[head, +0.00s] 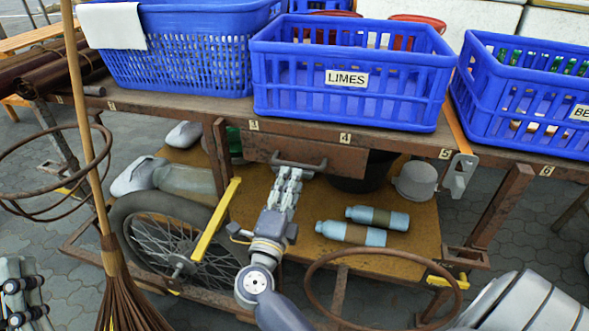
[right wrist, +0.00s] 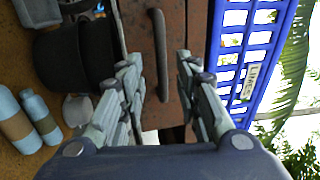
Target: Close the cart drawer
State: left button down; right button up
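The cart drawer (head: 262,151) is a rusty brown panel under the cart's top, below the LIMES crate. Its dark bar handle (head: 316,167) runs across its front; I cannot tell how far the drawer stands out. My right gripper (head: 288,178) is just in front of the handle and partly covers it. In the right wrist view its two fingers are apart, with the handle (right wrist: 160,50) showing beyond and between the tips; I cannot tell whether they touch it. My left gripper (head: 22,290) shows only partly at the lower left edge, away from the drawer.
Blue crates, one marked LIMES (head: 346,103), stand on the cart top. A broom (head: 118,285) and a spoked wheel (head: 165,240) are at left.

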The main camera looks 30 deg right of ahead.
jog(key=v, duration=0.5)
jog(key=shift+s+a, duration=0.2)
jog(key=shift+a, duration=0.05)
